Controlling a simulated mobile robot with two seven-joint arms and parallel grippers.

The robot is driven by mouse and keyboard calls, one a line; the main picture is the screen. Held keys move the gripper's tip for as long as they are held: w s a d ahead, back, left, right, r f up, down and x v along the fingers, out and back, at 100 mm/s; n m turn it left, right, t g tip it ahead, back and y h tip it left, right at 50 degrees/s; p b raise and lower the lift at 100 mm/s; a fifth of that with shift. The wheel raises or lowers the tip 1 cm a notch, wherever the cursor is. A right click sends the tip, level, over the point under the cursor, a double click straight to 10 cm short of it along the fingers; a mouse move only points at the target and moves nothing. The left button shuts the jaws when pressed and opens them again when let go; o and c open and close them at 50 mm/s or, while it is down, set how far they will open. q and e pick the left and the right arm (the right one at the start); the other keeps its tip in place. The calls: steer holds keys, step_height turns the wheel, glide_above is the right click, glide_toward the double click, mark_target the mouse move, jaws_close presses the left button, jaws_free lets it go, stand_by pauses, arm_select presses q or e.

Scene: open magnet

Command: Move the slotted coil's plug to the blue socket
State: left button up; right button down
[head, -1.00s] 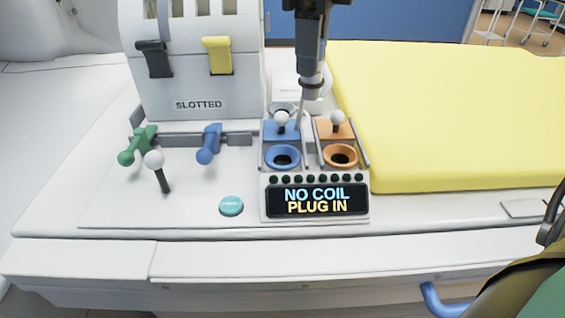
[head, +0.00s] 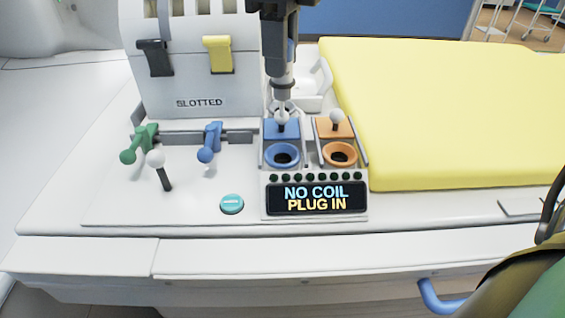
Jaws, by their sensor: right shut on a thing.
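The slotted coil (head: 190,75) is a white slotted housing labelled SLOTTED at the left back. A black clip (head: 154,58) and a yellow clip (head: 218,54) are on its front. I cannot tell which part is its plug. The blue socket (head: 282,155) is a round ring with a dark, empty hole. Behind it is a blue plate (head: 282,131) with a white ball knob (head: 282,117). My right gripper (head: 282,107) comes down from above and is shut on that knob. My left gripper is not in view.
The orange socket (head: 340,154) with its own knob is just right. The display (head: 317,199) reads NO COIL PLUG IN. A green handle (head: 138,145), a blue handle (head: 209,142), a white-knobbed lever (head: 158,168) and a teal button (head: 231,204) are at left. A yellow pad (head: 450,115) lies right.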

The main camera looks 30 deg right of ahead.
mark_target(282, 99)
steer(key=shift+f, duration=0.2)
step_height(282, 99, down, 4)
steer(key=b, duration=0.3)
steer(key=shift+r, duration=0.15)
step_height(282, 99, down, 3)
steer(key=b, duration=0.3)
steer(key=shift+f, duration=0.2)
arm_select(q)
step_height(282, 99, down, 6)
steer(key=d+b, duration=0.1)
steer(key=b, duration=0.1)
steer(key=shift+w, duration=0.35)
arm_select(e)
steer(key=shift+f, duration=1.2)
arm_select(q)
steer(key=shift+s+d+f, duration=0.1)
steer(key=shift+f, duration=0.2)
arm_select(e)
steer(key=shift+f, duration=0.35)
arm_select(q)
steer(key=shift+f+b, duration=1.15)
steer(key=shift+b, duration=0.25)
arm_select(e)
steer(key=shift+f, duration=1.4)
